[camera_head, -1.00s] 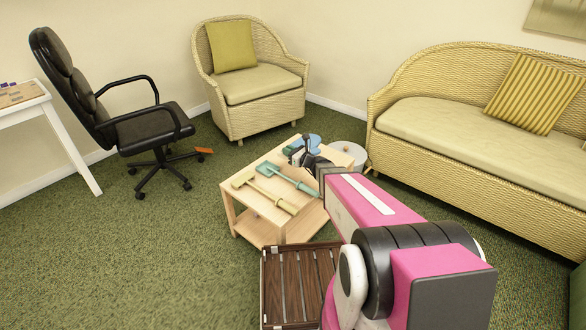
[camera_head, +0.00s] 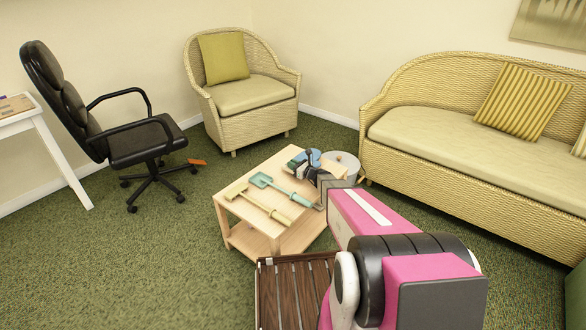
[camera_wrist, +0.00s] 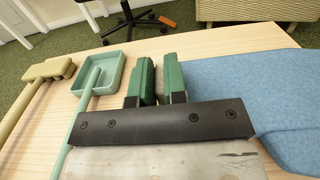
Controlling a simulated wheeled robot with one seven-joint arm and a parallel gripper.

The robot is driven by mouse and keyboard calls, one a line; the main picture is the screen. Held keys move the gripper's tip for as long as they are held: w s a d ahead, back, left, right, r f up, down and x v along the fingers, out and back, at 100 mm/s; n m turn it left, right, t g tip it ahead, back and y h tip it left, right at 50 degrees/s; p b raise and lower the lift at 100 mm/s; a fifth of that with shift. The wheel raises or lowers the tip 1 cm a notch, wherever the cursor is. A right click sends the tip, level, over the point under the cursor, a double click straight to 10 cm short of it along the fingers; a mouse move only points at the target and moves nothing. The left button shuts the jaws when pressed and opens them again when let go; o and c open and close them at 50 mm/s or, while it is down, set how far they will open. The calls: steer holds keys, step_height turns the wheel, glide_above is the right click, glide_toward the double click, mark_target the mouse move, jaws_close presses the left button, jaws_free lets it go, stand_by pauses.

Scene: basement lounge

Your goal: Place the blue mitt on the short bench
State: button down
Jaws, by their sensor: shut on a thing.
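The blue mitt (camera_head: 309,156) is at the far right end of the light wood table, partly hidden behind my gripper. In the wrist view the blue mitt (camera_wrist: 250,90) fills the right side, beside and touching the right finger. My gripper (camera_head: 322,178) is over the table's right part. Its green-tipped fingers (camera_wrist: 158,82) are close together, shut on the mitt's edge; the exact grip is hard to see. I cannot tell whether the mitt is off the tabletop. The short bench (camera_head: 292,285), dark brown and slatted, stands in front, partly covered by my arm.
The light wood table (camera_head: 290,240) also holds a teal scoop (camera_head: 262,181) and a beige mallet-like tool (camera_head: 255,202). A wicker sofa (camera_head: 440,125) is at right, an office chair (camera_head: 140,135) at left. Open carpet lies at front left.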

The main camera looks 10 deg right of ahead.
steer(key=shift+f, duration=0.85)
steer(key=shift+f, duration=0.15)
steer(key=c, duration=1.2)
jaws_free()
steer(key=shift+o, duration=0.2)
